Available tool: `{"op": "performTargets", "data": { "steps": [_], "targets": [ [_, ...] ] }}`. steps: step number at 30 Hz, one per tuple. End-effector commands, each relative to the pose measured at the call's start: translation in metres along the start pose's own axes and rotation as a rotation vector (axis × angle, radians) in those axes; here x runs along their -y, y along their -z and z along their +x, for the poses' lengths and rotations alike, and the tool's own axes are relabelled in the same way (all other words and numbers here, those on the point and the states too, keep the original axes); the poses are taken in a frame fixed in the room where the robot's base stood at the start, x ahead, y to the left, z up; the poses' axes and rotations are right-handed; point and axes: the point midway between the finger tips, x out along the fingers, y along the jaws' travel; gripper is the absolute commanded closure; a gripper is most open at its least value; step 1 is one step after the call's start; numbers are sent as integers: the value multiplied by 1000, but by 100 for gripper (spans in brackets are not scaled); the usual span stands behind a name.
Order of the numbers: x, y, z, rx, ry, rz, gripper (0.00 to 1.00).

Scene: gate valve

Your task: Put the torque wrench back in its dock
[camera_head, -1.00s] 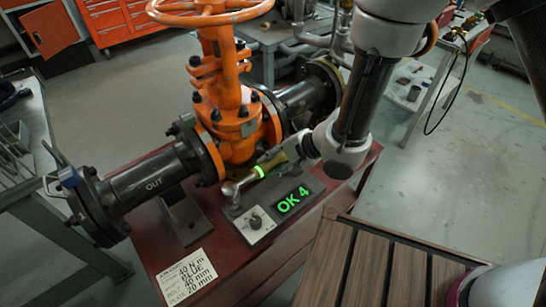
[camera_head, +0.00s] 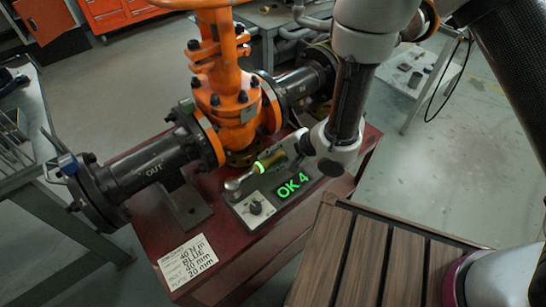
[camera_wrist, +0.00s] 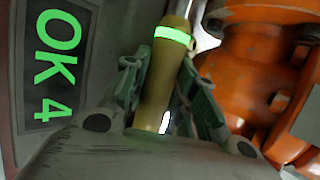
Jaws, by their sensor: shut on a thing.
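The torque wrench has an olive-yellow handle (camera_wrist: 158,85) with a glowing green band and a metal head (camera_head: 232,185). My gripper (camera_head: 283,156) is shut around the handle; in the wrist view its two fingers (camera_wrist: 163,88) lie on either side of it. The wrench is over the back edge of the grey dock panel (camera_head: 272,196), beside the valve, with its head at the panel's left end. The display (camera_head: 293,186) on the panel reads OK 4 in green. I cannot tell whether the wrench touches the dock; the cradle is hidden.
The orange gate valve (camera_head: 232,108) with its black flanged pipe (camera_head: 153,165) stands close behind the wrench. A knob (camera_head: 256,207) is on the panel. A printed card (camera_head: 187,262) lies on the red stand (camera_head: 230,262). A slatted wooden deck (camera_head: 375,262) is in front.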

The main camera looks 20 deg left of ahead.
Motion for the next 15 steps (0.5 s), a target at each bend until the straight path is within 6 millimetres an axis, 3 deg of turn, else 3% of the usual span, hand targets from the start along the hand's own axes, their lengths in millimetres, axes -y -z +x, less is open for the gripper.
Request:
{"op": "performTargets", "data": {
  "steps": [2, 3, 6, 15],
  "targets": [
    [2, 0, 0, 1, 3, -1, 100],
    [2, 0, 0, 1, 3, -1, 66],
    [1, 0, 0, 1, 3, -1, 48],
    [-1, 0, 0, 0, -3, 0, 48]
  ]
}}
